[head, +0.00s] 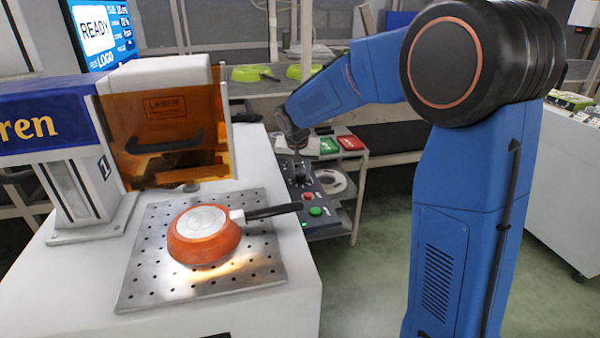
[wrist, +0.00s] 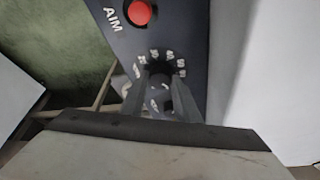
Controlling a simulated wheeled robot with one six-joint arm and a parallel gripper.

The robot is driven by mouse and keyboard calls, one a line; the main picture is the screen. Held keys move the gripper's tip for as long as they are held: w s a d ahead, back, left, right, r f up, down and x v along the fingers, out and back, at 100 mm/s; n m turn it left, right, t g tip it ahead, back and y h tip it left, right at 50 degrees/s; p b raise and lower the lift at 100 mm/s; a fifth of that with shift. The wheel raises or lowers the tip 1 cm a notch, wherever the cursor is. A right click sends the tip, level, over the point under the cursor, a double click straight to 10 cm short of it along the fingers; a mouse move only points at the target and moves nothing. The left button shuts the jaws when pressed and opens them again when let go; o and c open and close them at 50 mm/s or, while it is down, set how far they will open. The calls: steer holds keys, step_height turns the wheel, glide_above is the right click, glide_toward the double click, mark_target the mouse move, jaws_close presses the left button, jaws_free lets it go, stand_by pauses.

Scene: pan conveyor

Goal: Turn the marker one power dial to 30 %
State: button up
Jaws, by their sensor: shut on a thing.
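The marker one unit, with a "1" on its column (head: 104,167), stands at the left. Its dark control panel (head: 325,232) is on the right side of the machine. In the wrist view the black power dial (wrist: 159,69) sits on this panel with a ring of white numbers around it. My gripper (wrist: 162,92) is shut on the dial, with one finger on each side. The fingers hide part of the dial and scale, so I cannot read its setting. In the head view my gripper (head: 297,145) reaches down to the panel's far end, small and partly hidden.
A red button (wrist: 139,12) marked AIM is beside the dial; green (head: 316,211) and red buttons show in the head view. An orange pan (head: 203,250) lies upside down on the perforated plate (head: 150,290). The screen (head: 100,32) reads READY.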

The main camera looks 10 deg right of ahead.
steer(key=n+y, duration=0.1)
steer(key=n, duration=0.2)
steer(key=shift+d, duration=0.15)
steer(key=n+y, duration=0.2)
steer(key=n, duration=0.2)
steer(key=shift+d, duration=0.15)
steer(key=n+y, duration=0.1)
steer(key=n, duration=0.4)
steer(key=n+g+y, duration=0.1)
steer(key=n, duration=0.1)
steer(key=shift+w+d+n, duration=0.15)
steer(key=shift+n, duration=0.15)
steer(key=n+g+y, duration=0.1)
steer(key=n, duration=0.2)
steer(key=shift+w+n+g, duration=0.1)
steer(key=shift+n+g, duration=0.2)
steer(key=n+g, duration=0.1)
steer(key=n, duration=0.2)
steer(key=shift+w+n, duration=0.1)
steer(key=shift+n, duration=0.2)
steer(key=n+g, duration=0.1)
steer(key=n, duration=0.2)
steer(key=n+g, duration=0.1)
steer(key=n, duration=0.2)
steer(key=shift+w+n+g, duration=0.15)
steer(key=shift+n+g, duration=0.15)
steer(key=shift+g, duration=0.1)
